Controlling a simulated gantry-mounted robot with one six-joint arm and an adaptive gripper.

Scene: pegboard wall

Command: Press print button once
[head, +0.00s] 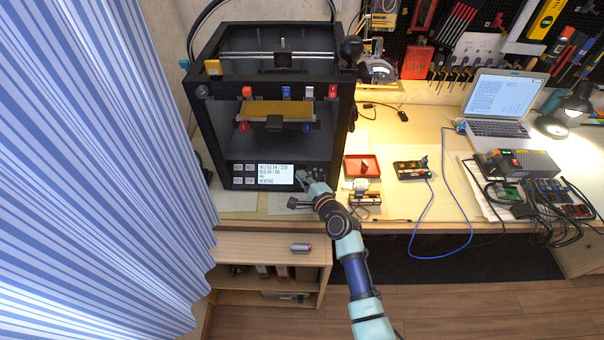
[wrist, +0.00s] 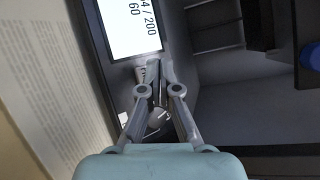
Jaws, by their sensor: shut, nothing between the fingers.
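The black 3D printer (head: 222,130) stands on the bench at the left, with a lit text screen (head: 277,174) on its lower front panel. The screen also fills the top of the wrist view (wrist: 130,25). My gripper (head: 303,181) is at the panel just right of the screen. In the wrist view my gripper (wrist: 153,76) is shut and empty, its tips close over a small pale button (wrist: 139,74) with dark lettering, partly hidden by the fingers. I cannot tell whether they touch it. A round knob (wrist: 157,118) shows behind the fingers.
Several grey buttons (head: 244,174) sit left of the screen. A red tray (head: 362,166) and small electronics (head: 411,170) lie right of the printer. A laptop (head: 502,105) stands farther right. A striped curtain (head: 90,170) hangs at the left.

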